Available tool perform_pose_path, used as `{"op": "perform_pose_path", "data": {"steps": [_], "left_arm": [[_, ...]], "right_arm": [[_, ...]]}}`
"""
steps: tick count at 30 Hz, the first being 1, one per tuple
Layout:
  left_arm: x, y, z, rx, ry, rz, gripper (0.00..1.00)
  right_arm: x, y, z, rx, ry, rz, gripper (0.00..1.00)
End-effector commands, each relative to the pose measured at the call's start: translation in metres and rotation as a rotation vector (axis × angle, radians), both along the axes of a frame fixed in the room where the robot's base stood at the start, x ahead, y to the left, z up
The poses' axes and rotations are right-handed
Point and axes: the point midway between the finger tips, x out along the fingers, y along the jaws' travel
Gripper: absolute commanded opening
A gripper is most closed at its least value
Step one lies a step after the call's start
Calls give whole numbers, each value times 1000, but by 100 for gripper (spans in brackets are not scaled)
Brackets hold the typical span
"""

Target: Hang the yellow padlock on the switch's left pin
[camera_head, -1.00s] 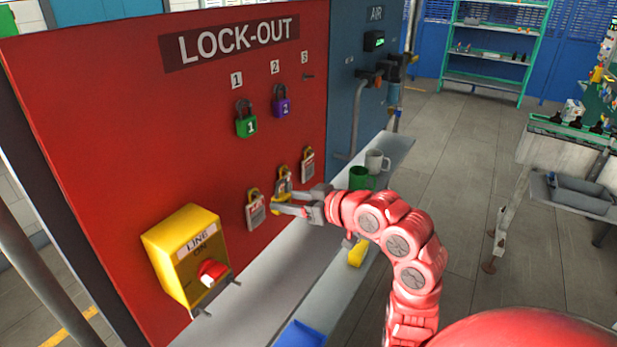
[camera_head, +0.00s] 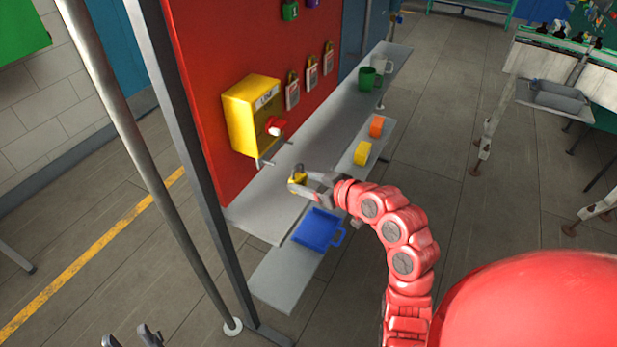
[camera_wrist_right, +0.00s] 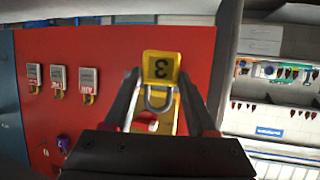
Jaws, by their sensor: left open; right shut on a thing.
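The yellow padlock (camera_head: 298,178) is held upright by my right gripper (camera_head: 304,188), shackle up, in front of the board and below right of the switch. In the right wrist view the padlock (camera_wrist_right: 161,67) shows an upside-down 3, between the fingers. The yellow switch box (camera_head: 250,115) has a red knob (camera_head: 276,126) and two thin pins under it: the left pin (camera_head: 264,163) and the right pin (camera_head: 291,143). Both pins look bare. The padlock is apart from the left pin. My left gripper (camera_head: 130,337) is open and empty at the bottom left edge.
A grey shelf (camera_head: 262,212) runs below. A post (camera_head: 150,160) stands at left.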

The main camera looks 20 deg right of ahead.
Motion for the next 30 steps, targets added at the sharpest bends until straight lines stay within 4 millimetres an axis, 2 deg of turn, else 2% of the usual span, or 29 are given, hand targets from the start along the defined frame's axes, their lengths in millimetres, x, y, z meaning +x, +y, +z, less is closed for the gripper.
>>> {"op": "perform_pose_path", "data": {"steps": [30], "left_arm": [[0,0,25,0,0,0,46]], "right_arm": [[52,42,-4,1,4,2,0]]}}
